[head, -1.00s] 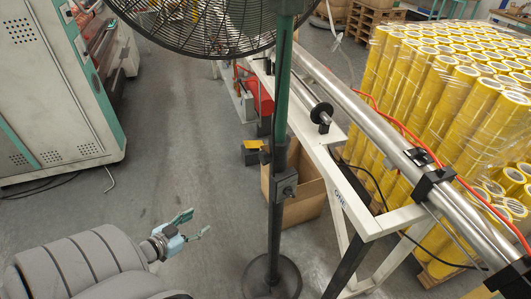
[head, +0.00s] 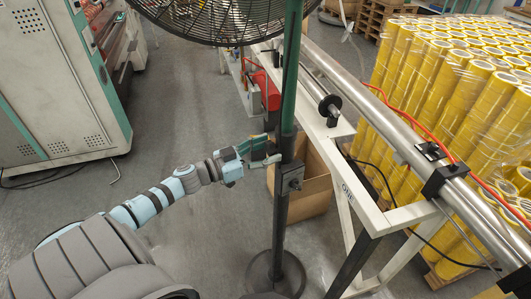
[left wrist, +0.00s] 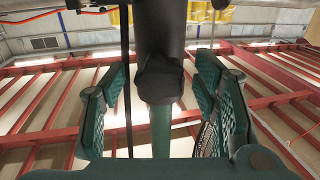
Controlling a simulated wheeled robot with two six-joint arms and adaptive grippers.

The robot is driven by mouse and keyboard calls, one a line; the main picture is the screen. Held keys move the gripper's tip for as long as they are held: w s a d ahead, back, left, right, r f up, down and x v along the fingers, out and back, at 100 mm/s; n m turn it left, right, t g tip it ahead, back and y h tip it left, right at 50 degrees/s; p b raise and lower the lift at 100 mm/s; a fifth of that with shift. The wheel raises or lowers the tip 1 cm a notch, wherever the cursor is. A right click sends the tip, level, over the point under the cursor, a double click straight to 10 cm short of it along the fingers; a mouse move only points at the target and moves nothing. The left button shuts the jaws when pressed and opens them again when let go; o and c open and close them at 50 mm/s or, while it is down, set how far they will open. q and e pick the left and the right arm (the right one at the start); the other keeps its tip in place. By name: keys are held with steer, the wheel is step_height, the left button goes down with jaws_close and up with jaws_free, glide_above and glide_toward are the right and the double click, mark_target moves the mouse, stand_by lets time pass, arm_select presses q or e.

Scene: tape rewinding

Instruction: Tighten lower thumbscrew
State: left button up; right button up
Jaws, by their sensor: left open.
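A fan stand's pole (head: 281,215) stands upright in the head view, dark below and green above. A black clamp block with a knob (head: 292,180) sits on the dark part. My left gripper (head: 272,149) is open at the pole's left side, a little above that block, fingers toward the pole. In the left wrist view, a dark, blunt-ended piece (left wrist: 160,82) lies between the spread fingers, with space on both sides; I cannot tell if it is the thumbscrew. The side knob seen earlier is hidden by the gripper. My right gripper is out of view.
The fan's wire cage (head: 215,18) hangs above. A cardboard box (head: 312,190) is behind the pole. A white machine frame (head: 395,217) with metal rollers stands to the right, with yellow rolls (head: 460,110) beyond it.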

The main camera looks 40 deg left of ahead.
arm_select(q)
steer(key=shift+c, duration=0.2)
steer(key=c, duration=1.1)
steer(key=shift+m, duration=0.3)
steer(key=m, duration=0.8)
steer(key=shift+a+p, duration=0.1)
steer(key=shift+p, duration=0.2)
steer(key=m, duration=0.4)
steer(key=shift+r+m, duration=0.1)
steer(key=shift+m, duration=2)
